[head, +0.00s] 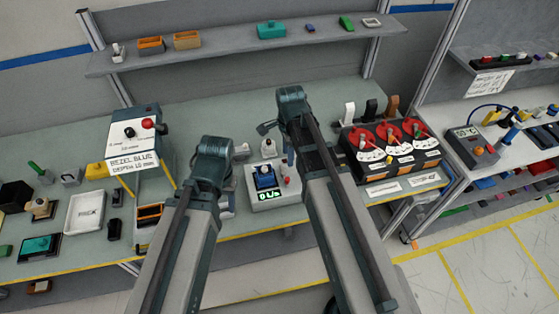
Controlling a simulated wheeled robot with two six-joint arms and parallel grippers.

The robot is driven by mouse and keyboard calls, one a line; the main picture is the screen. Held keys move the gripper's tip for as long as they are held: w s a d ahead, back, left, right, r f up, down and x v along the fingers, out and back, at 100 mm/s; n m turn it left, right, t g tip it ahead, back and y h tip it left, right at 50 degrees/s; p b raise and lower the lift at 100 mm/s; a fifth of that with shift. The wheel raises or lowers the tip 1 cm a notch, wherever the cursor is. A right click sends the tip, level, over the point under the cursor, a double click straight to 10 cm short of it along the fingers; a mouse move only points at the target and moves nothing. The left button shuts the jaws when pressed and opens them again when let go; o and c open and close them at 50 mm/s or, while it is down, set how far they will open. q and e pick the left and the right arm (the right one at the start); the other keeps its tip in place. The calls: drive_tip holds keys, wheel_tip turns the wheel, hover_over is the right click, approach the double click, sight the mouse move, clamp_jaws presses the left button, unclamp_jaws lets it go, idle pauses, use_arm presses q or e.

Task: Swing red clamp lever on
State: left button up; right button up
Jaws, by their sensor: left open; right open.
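A grey fixture (270,199) with a lit green display stands near the front edge of the bench, between my two arms. A blue block (266,177) sits on it. A small red part (287,181) at its right side looks like the clamp lever; its exact angle is too small to tell. My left gripper (236,170) is open, to the left of the fixture, partly hidden by its wrist. My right gripper (277,136) is open, above and behind the fixture in the picture, apart from the red part. My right forearm passes close to the fixture's right side.
A panel with red dials (390,133) stands right of my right arm. A box with a red knob (147,123) and a sign stands left. A white tray (84,213) and several small parts lie on the left bench. A shelf (230,52) runs along the back.

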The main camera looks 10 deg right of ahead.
sight(287, 179)
wheel_tip(287, 179, down, 14)
drive_tip(key=b, duration=1.4)
drive_tip(key=shift+r, duration=0.15)
clamp_jaws()
